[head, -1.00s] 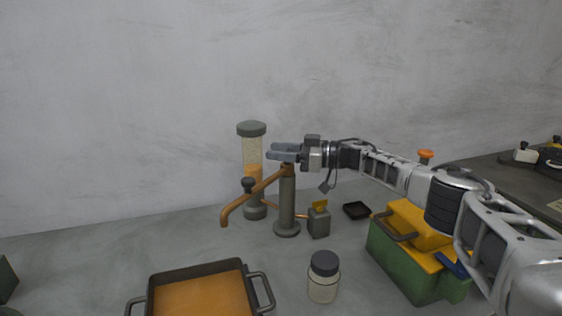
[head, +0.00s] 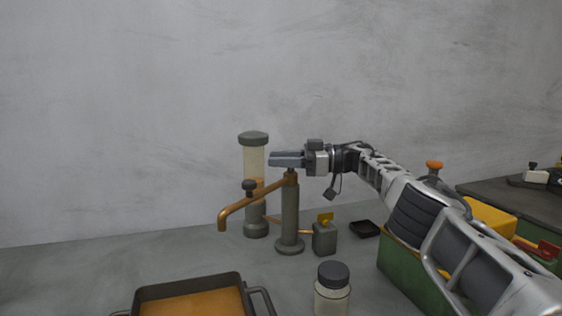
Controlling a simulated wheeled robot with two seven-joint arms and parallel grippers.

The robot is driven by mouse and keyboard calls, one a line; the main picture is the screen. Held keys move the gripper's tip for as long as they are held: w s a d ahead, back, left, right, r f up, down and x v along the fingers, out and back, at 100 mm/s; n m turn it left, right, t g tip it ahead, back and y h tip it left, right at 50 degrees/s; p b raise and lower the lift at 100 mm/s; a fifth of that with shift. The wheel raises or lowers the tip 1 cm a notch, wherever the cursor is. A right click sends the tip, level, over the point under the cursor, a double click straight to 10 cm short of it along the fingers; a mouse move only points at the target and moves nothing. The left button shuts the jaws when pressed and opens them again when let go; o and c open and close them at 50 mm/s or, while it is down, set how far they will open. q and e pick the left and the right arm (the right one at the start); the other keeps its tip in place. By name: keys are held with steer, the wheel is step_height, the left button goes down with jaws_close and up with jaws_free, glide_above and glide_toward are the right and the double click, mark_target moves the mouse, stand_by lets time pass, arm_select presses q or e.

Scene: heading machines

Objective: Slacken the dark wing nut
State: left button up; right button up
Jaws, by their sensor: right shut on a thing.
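A dark grey post (head: 290,212) stands upright on a round base on the bench, with an orange spout arm (head: 238,206) joined near its top and bent down at the left end. My right gripper (head: 282,160) reaches in from the right, level, over the top of the post. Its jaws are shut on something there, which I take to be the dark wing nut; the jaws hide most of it. A dark round knob (head: 249,187) stands on the spout arm, left of the gripper and clear of it. My left gripper is not in view.
A capped clear cylinder (head: 254,160) with orange contents stands behind the spout. A grey block with a yellow tab (head: 324,238), a small black tray (head: 365,229), a dark-lidded jar (head: 332,290), an orange-bottomed pan (head: 190,302) and a green crate (head: 402,270) stand around.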

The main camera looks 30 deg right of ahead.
steer(key=shift+d+r, duration=0.4)
steer(key=shift+d, duration=0.1)
stand_by(0.4)
steer(key=o, duration=0.9)
steer(key=shift+o, duration=0.3)
steer(key=shift+f, duration=0.15)
steer(key=shift+a+f, duration=0.1)
